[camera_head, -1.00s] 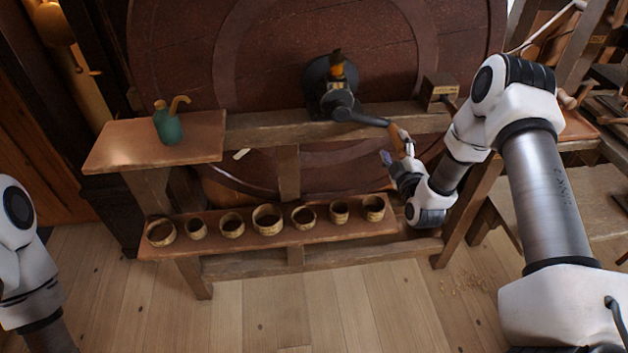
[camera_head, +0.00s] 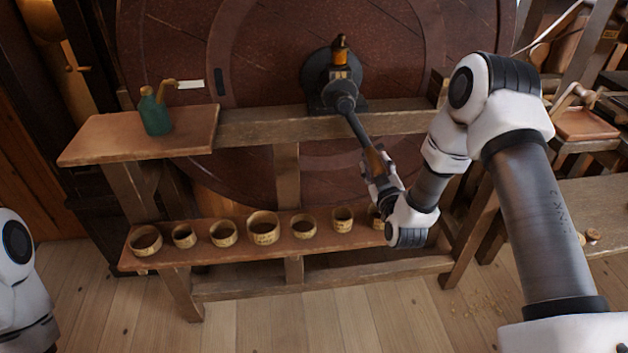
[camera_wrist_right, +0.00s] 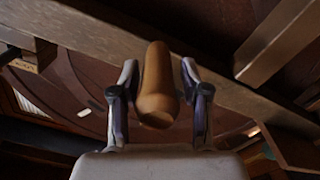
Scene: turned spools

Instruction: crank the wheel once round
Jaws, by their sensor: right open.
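The large dark red wheel (camera_head: 420,50) stands behind the wooden bench. At its hub a black crank arm (camera_head: 352,122) points down and to the right. The crank's brown wooden handle (camera_head: 376,160) is at the arm's outer end. My right gripper (camera_head: 374,175) is at this handle. In the right wrist view the rounded handle (camera_wrist_right: 156,88) stands between the two fingers of my right gripper (camera_wrist_right: 160,85). The jaws are open, with a finger on each side and narrow gaps showing. My left gripper is out of view.
A green oil can (camera_head: 155,113) stands on the bench's left shelf (camera_head: 95,145). Several ring-shaped spools (camera_head: 263,228) line the lower shelf (camera_head: 205,250), close below my right wrist. A wooden beam (camera_head: 260,127) crosses in front of the wheel. Floor in front is clear.

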